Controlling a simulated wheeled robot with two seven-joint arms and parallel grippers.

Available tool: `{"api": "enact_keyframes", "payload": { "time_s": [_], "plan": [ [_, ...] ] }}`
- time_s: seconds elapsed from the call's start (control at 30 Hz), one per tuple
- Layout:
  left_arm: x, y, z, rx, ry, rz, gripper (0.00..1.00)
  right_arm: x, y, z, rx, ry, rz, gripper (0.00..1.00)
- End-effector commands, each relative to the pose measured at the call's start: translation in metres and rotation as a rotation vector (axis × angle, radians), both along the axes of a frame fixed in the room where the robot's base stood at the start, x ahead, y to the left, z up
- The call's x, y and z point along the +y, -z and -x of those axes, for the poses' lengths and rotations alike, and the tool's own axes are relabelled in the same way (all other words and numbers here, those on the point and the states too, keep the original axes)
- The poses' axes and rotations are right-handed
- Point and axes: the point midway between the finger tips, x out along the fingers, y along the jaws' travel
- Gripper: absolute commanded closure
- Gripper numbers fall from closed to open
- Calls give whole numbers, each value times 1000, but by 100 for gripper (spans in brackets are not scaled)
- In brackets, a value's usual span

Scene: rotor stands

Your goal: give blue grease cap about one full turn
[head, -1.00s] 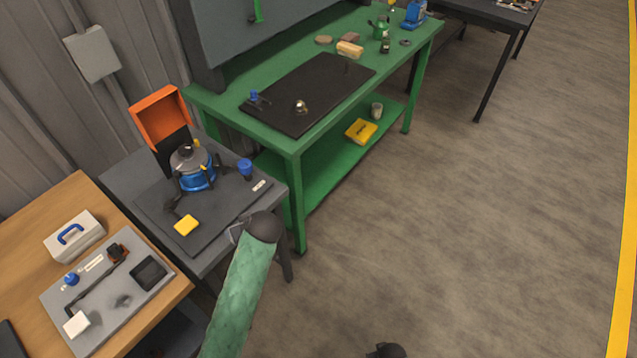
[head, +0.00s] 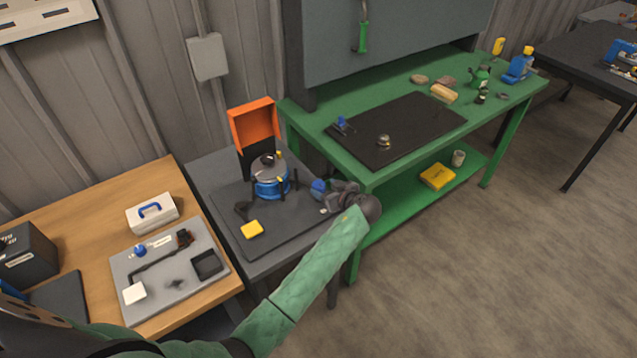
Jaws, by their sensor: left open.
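Three blue caps show, and the frame does not tell which is the grease cap by a label. One blue cap (head: 319,187) stands at the right of the dark mat on the grey table. My left gripper (head: 331,194) is open just right of it, fingers pointing left toward it; whether they touch or straddle it is too small to tell. A second blue cap (head: 341,123) stands on the green bench's black mat. A third blue cap (head: 139,250) is on the grey mat of the wooden table. My right gripper is not in view.
A blue and grey rotor unit (head: 270,178) with upright posts stands left of the nearest cap. Behind it is an open orange box (head: 253,125). The green bench (head: 371,172) stands close to the right of my gripper.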

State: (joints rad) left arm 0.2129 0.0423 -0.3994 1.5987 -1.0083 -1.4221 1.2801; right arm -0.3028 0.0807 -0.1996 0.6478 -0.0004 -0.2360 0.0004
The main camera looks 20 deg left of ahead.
Motion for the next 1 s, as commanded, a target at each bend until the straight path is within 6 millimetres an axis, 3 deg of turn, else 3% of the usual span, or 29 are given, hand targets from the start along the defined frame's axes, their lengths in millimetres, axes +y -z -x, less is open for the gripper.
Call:
{"api": "enact_keyframes", "payload": {
  "time_s": [0.1, 0.4, 0.83, 1.0],
  "plan": [
    [14, 0, -10, 1, -1, -2, 37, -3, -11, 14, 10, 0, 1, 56],
    [42, 17, -32, 2, 0, -1, 37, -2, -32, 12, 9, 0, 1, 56],
    [48, 25, -36, 2, 0, 1, 37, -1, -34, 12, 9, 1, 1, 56],
    [48, 24, -36, 2, 0, 1, 69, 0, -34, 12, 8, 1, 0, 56]
  ]
}}
